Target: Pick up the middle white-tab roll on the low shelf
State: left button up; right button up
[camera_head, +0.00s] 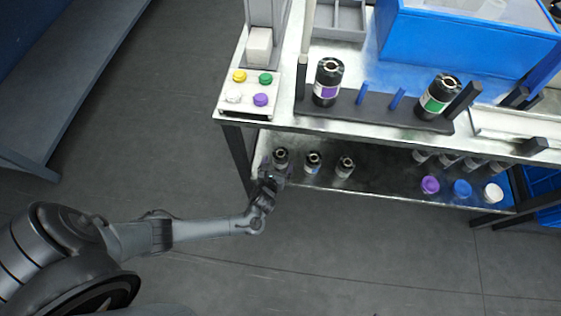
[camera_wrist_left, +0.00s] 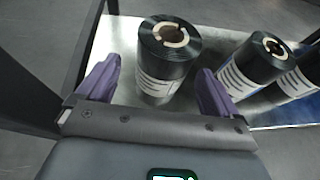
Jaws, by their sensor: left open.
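Three black rolls with pale labels stand upright in a row on the low shelf (camera_head: 378,183) in the head view: a left roll (camera_head: 281,156), a middle roll (camera_head: 313,161) and a right roll (camera_head: 345,166). The middle one shows a bluish mark; I cannot tell the tab colours of the others. My left gripper (camera_head: 274,174) is open at the left roll. In the left wrist view its purple fingers (camera_wrist_left: 158,72) stand either side of a roll (camera_wrist_left: 168,60), with no clear grip. Two more rolls (camera_wrist_left: 248,66) (camera_wrist_left: 295,78) stand right of it. My right gripper is out of view.
More rolls (camera_head: 447,160) stand farther right on the low shelf, behind purple (camera_head: 430,184), blue (camera_head: 462,188) and white (camera_head: 493,193) round items. The upper table edge (camera_head: 380,141) overhangs the shelf. A table leg (camera_head: 237,155) stands left of the gripper. The floor in front is clear.

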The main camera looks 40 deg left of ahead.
aim_at(279, 164)
pick_arm(q)
jog(key=b+x, duration=0.2)
jog(key=x, duration=0.1)
jog(key=shift+w+d, duration=0.1)
jog(key=shift+w, duration=0.35)
jog(key=shift+s, duration=0.1)
jog(key=shift+c, duration=0.2)
jog(key=shift+c, duration=1.2)
jog(key=c, duration=1)
jog(key=shift+r, duration=0.15)
